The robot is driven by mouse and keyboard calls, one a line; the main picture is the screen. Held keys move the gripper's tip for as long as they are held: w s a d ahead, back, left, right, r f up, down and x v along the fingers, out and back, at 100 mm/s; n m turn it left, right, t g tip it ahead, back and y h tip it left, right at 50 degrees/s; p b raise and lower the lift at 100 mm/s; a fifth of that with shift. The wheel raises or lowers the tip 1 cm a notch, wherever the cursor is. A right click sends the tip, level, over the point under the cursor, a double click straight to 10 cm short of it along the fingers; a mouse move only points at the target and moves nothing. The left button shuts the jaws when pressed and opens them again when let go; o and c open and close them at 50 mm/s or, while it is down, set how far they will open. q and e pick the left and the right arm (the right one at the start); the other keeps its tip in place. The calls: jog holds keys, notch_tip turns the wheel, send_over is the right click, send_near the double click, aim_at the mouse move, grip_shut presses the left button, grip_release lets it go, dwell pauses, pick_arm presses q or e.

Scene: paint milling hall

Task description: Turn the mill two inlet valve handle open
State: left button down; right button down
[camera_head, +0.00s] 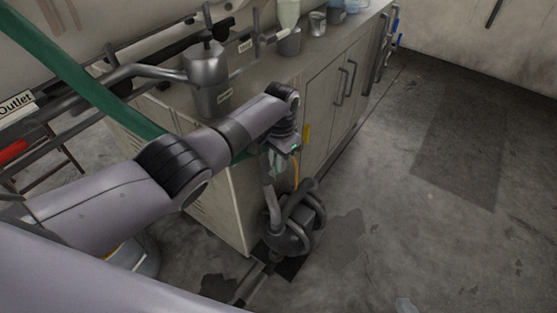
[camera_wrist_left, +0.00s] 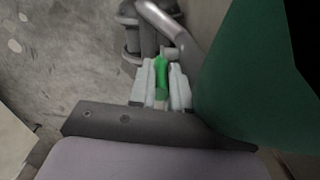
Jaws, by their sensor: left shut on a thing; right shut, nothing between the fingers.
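My left gripper (camera_head: 279,162) reaches down beside the corner of the cabinet, above a grey pipe. In the left wrist view its pale fingers (camera_wrist_left: 161,90) are shut on a green handle (camera_wrist_left: 161,72). The handle sits at the end of a bent grey pipe (camera_wrist_left: 165,22). In the head view the handle is mostly hidden by the gripper, and the pipe (camera_head: 269,198) runs down to a dark pump-like unit (camera_head: 297,222) on the floor. I cannot read a mill number at this handle. My right gripper is not in view.
The floor (camera_head: 400,220) to the right is open.

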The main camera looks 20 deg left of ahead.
pick_arm(q)
jog(key=shift+s+f, duration=0.1)
jog(key=c, duration=1.1)
grip_release()
